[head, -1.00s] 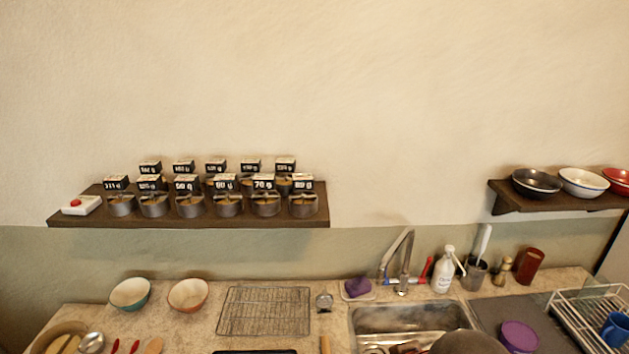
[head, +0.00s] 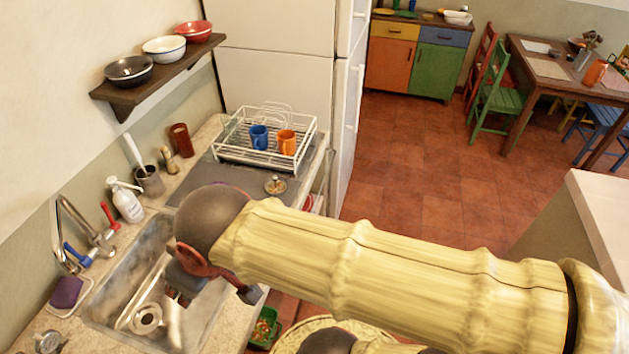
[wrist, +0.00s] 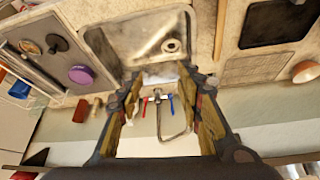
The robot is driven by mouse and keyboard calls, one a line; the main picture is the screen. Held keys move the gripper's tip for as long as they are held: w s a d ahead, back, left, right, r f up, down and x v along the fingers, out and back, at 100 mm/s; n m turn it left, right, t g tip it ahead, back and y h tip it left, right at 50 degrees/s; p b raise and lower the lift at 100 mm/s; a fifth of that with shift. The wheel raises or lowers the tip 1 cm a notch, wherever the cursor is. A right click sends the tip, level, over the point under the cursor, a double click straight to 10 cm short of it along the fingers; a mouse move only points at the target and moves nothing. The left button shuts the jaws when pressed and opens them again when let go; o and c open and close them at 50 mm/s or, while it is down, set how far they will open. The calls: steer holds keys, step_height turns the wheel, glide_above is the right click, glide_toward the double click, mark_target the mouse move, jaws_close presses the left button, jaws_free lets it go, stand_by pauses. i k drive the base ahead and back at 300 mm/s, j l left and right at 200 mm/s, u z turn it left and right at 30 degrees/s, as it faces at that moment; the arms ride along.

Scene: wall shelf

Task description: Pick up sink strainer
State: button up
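A small round metal piece with a knob-like centre (head: 275,185), which looks like the sink strainer, lies on the dark mat right of the sink. My arm hides part of the mat and the sink's right side.
A faucet (head: 75,235) stands behind the sink, with a soap bottle (head: 126,203) beside it. A white dish rack (head: 232,150) holds a blue mug (head: 258,137) and an orange mug (head: 287,142).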

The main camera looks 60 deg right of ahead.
mark_target(275, 186)
steer(key=l+z, duration=0.1)
steer(key=z, duration=2.3)
